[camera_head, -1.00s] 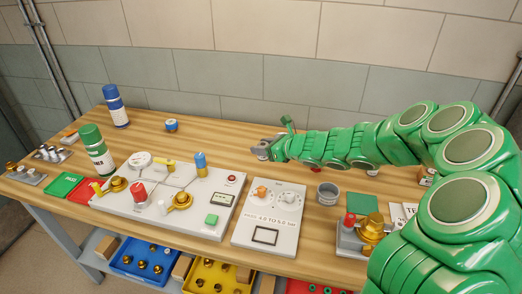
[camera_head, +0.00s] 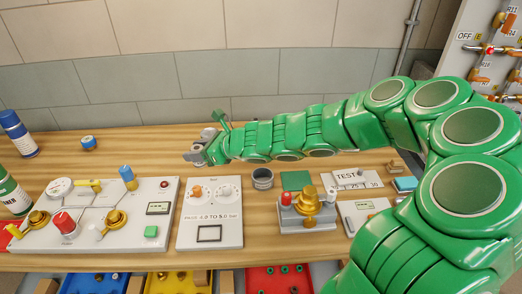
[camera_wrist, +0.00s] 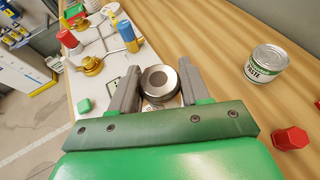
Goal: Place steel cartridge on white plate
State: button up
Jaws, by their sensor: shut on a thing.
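The steel cartridge (camera_wrist: 160,84), a round grey metal piece with a recessed end, sits between the two fingers of my gripper (camera_wrist: 154,88) in the wrist view. The fingers are shut on it. In the head view my gripper (camera_head: 203,148) is above the wooden bench, behind the white gauge panel (camera_head: 210,234); the cartridge is hard to make out there. A flat white plate marked TEST (camera_head: 357,178) lies to the right of the gripper, beyond a green square (camera_head: 296,181). I cannot tell which white surface is the task's plate.
A grey open cup (camera_head: 263,178) and a brass valve fixture (camera_head: 307,210) stand right of the gauge panel. A larger white valve board (camera_head: 90,228) lies left. In the wrist view, a labelled can (camera_wrist: 265,63) and red hexagonal piece (camera_wrist: 291,138) stand at right.

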jog(key=shift+d, duration=0.1)
jog(key=d+r+m+t+h, duration=0.1)
jog(key=d+r+m+t, duration=0.15)
jog(key=d, duration=2.15)
jog(key=s+d+m+t+h, duration=0.1)
jog(key=s+d, duration=0.4)
jog(key=d, duration=0.5)
jog(key=s+d+m+t+h, duration=0.1)
jog(key=s+d+m, duration=0.1)
jog(key=s+d, duration=0.55)
send_over(349, 175)
jog(key=s, duration=0.1)
jog(key=f, duration=0.9)
jog(key=shift+s+a+f, duration=0.1)
jog(key=shift+a, duration=0.15)
jog(key=shift+w+d+f, duration=0.2)
jog(key=shift+w+f, duration=0.45)
jog(key=shift+f, duration=0.15)
jog(key=shift+f+n, duration=0.25)
jog(key=shift+f, duration=1.2)
